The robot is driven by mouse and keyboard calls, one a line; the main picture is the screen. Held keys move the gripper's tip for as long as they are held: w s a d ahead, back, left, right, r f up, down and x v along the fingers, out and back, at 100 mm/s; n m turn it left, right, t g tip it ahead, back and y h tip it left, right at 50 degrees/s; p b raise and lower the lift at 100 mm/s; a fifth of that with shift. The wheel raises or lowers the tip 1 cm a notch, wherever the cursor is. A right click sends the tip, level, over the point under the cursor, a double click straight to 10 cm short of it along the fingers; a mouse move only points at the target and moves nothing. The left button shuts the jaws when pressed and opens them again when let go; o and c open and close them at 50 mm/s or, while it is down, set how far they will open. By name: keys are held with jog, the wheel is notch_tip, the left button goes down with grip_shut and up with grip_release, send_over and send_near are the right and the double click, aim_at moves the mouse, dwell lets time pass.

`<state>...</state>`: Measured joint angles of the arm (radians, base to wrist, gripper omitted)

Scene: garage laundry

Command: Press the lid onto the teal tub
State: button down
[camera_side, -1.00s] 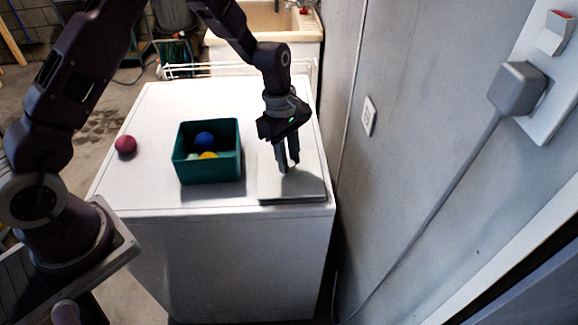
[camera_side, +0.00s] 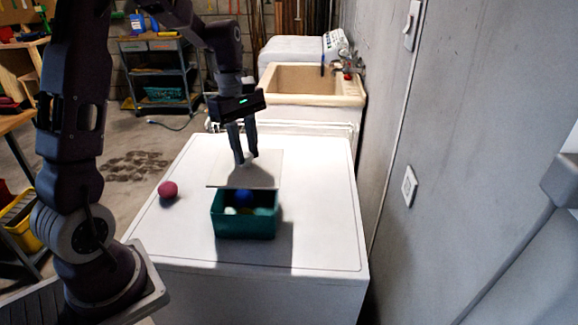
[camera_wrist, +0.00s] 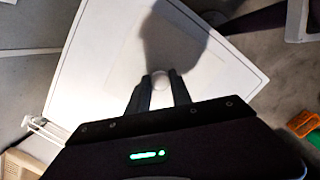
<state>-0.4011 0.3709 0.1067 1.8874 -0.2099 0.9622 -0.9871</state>
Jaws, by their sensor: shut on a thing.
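The teal tub (camera_side: 244,226) stands open on the white machine top in the side view. A blue ball (camera_side: 243,197) and paler balls sit inside it. The flat white lid (camera_side: 218,173) is level in the side view, its front edge lying across the tub's back rim in the picture. The gap between lid and tub is hard to judge. My gripper (camera_side: 244,160) points down and is shut on the lid's knob. In the wrist view the round pale knob (camera_wrist: 160,80) is between the fingertips. The tub is not visible in the wrist view.
A dark red ball (camera_side: 168,189) lies on the machine top (camera_side: 310,215), left of the tub. The grey wall (camera_side: 480,120) runs along the right side. A beige sink (camera_side: 305,82) stands behind. The top right of the tub is clear.

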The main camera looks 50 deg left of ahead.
aim_at(243, 171)
jog(key=shift+s+a+r, duration=0.1)
jog(key=shift+s+a, duration=0.3)
jog(key=shift+s+f, duration=0.1)
jog(key=shift+f, duration=3.1)
jog(key=shift+f, duration=0.65)
jog(key=c, duration=1.1)
grip_release()
jog(key=shift+o, duration=0.5)
jog(key=o, duration=0.4)
